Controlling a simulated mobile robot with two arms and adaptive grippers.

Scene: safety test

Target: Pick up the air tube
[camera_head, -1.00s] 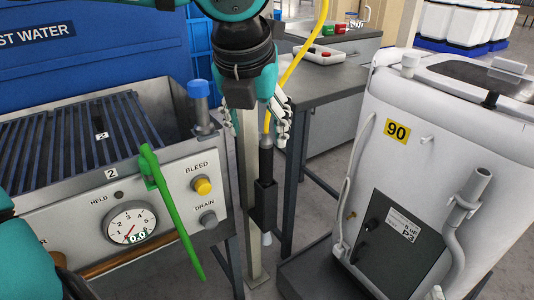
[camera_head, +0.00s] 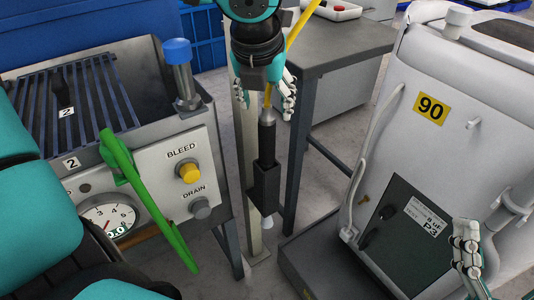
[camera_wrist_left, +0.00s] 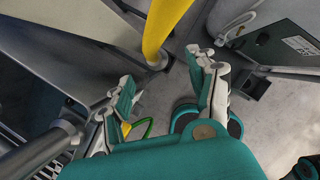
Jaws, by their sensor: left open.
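The yellow air tube (camera_head: 302,24) hangs from above and passes behind my left wrist. Its lower end joins a grey fitting (camera_head: 268,117) on a black handle-like piece (camera_head: 267,150). My left gripper (camera_head: 266,100) points down at the tube's lower part, fingers spread on either side. In the left wrist view the tube (camera_wrist_left: 163,22) runs in front of the open, empty fingers (camera_wrist_left: 160,85); I cannot tell if any finger touches it. My right gripper (camera_head: 470,250) shows partly at the lower right, far from the tube; its opening is unclear.
A grey-topped table (camera_head: 345,45) stands behind the tube. A waste-water unit with a blue-capped post (camera_head: 178,52) and green lever (camera_head: 150,200) is close on the left. A white machine marked 90 (camera_head: 400,70) stands on the right. Floor shows between them.

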